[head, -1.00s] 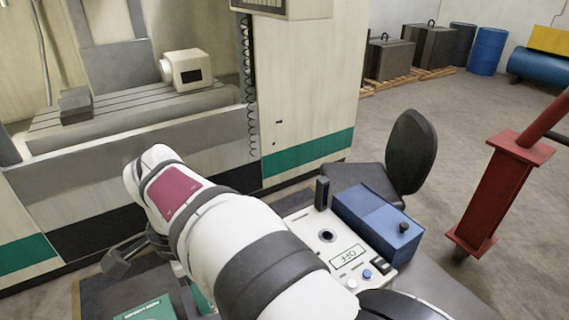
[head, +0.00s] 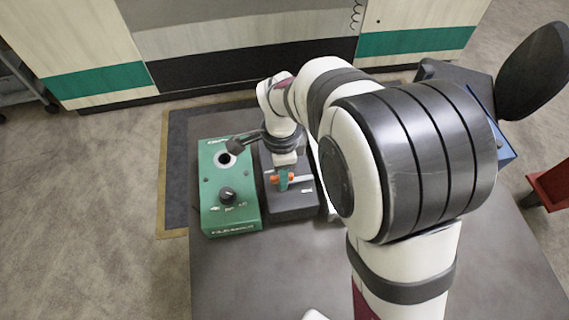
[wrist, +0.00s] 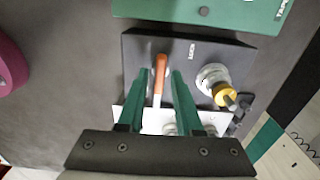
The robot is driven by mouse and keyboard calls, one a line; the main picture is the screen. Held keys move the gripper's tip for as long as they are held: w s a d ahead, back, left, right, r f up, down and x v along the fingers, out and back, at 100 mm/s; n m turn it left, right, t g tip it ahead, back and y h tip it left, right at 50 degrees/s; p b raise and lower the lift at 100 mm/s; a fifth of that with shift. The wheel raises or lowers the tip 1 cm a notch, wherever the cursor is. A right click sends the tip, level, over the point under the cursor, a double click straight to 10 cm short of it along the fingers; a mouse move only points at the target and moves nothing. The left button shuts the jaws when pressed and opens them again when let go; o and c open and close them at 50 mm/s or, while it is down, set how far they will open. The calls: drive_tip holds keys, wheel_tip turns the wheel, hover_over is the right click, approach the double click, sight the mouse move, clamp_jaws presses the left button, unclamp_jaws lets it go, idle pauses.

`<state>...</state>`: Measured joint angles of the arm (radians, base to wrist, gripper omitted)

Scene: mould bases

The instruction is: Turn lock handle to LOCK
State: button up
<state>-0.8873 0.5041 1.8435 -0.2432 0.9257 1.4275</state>
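The orange lock handle (wrist: 160,72) stands out from the dark grey box (wrist: 215,52), which has a small white label. In the wrist view the handle lies between the two green fingers of my gripper (wrist: 158,80). The gripper is open, with a visible gap on each side of the handle. In the head view my gripper (head: 283,181) is over the dark box (head: 292,208), and bits of orange handle (head: 274,179) show beside the fingers.
A green box (head: 213,190) with a black knob stands left of the dark box. In the wrist view a metal cylinder with a yellow ring (wrist: 224,93) sits right of the handle, and a magenta round thing (wrist: 10,65) is at the left edge. The bench front (head: 240,285) is clear.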

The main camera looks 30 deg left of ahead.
clamp_jaws()
drive_tip(key=n, duration=0.7)
drive_tip(key=shift+n, duration=0.3)
drive_tip(key=n, duration=0.5)
drive_tip(key=shift+n, duration=2.7)
